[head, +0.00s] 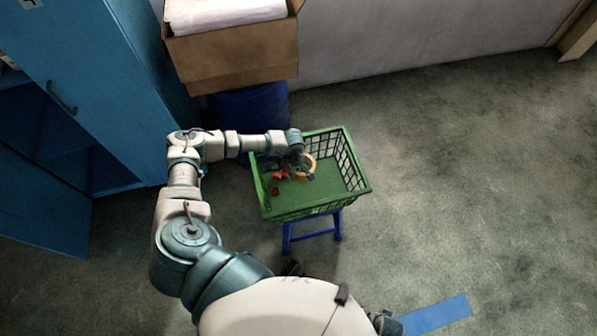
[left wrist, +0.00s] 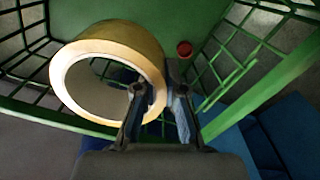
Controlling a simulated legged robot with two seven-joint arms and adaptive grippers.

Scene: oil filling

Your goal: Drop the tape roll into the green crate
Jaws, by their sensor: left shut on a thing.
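The tape roll (head: 310,161) is a yellow-tan ring at my left gripper (head: 301,168), over the green crate (head: 352,189). In the left wrist view the roll (left wrist: 143,38) is large and tilted, with its rim between the fingers of my left gripper (left wrist: 157,90), which is shut on it. The crate's green floor and mesh walls (left wrist: 236,75) show beyond the roll. I cannot tell the exact height of the roll above the crate floor. My right gripper is not in view.
Small red things (head: 279,175) lie in the crate's left part. The crate stands on a blue stool (head: 312,234). A blue cabinet (head: 110,75) is at left, and a cardboard box (head: 235,58) on a blue drum (head: 250,104) stands behind. The floor at right is clear.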

